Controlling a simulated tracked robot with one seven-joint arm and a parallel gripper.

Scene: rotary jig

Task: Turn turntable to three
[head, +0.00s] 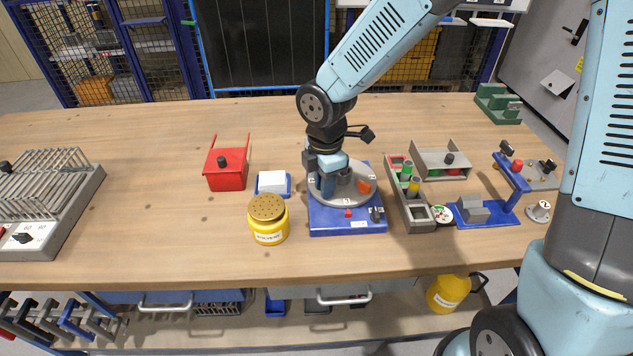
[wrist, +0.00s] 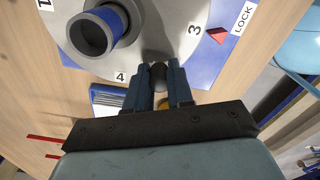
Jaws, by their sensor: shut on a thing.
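The turntable (head: 350,193) is a light grey disc on a blue base (head: 345,226) in the middle of the bench. In the wrist view the disc (wrist: 160,12) shows the numbers 1, 4 and 3. A red pointer (wrist: 217,35) on the base lies just outside the 3, beside the word LOCK; it also shows at the base's front (head: 348,213). My gripper (wrist: 160,84) is shut on a dark upright peg (wrist: 158,72) near the disc's rim, between 4 and 3. In the head view my gripper (head: 328,186) is over the disc's left side. A blue-sleeved grey cup (wrist: 95,32) stands on the disc.
A yellow shaker jar (head: 268,222), a white block on a blue tray (head: 272,183) and a red box (head: 226,170) stand to the left. A grey rack (head: 408,203) stands close on the right. A black knob (head: 377,213) rises from the base's front right corner.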

